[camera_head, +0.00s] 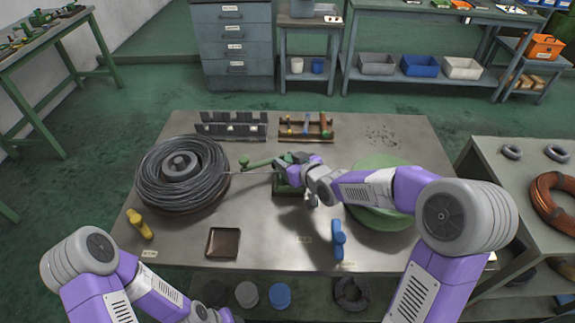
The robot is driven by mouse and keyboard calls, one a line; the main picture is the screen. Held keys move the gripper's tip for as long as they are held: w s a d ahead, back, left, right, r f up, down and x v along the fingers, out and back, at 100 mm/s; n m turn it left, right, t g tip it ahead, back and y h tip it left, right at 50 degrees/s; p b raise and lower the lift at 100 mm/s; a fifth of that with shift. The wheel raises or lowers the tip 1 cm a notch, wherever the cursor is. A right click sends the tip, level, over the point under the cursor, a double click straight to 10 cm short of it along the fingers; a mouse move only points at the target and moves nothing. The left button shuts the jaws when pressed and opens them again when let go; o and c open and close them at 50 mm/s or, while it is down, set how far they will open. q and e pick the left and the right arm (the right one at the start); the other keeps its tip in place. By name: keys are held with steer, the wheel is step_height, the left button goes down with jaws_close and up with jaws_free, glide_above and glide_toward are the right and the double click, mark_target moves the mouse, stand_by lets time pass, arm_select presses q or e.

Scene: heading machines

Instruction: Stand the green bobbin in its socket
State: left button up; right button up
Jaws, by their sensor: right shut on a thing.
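My right gripper (285,168) is over the middle of the table, beside a small dark green fixture (286,190). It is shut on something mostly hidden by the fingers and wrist. A green bar-like piece with a rounded end (261,162) sticks out to the left of the fingers, lying roughly level. It may be the green bobbin, but I cannot tell whether it is held or part of the fixture. I cannot make out the socket with certainty. My left arm is low at the left, its gripper outside the picture.
A large wire coil (160,193) fills the table's left side. A green round thing (378,216) is partly under my right arm. A yellow piece (139,224), brown tray (222,243) and blue piece (338,238) lie in front. Racks (232,128) (306,135) stand behind.

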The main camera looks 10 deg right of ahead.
steer(key=shift+f, duration=0.2)
steer(key=shift+f, duration=0.15)
steer(key=o, duration=1.1)
steer(key=shift+s+d+r, duration=0.15)
steer(key=shift+s+r, duration=0.05)
steer(key=shift+r, duration=0.15)
steer(key=p+v, duration=0.3)
steer(key=v, duration=0.8)
steer(key=shift+s, duration=0.25)
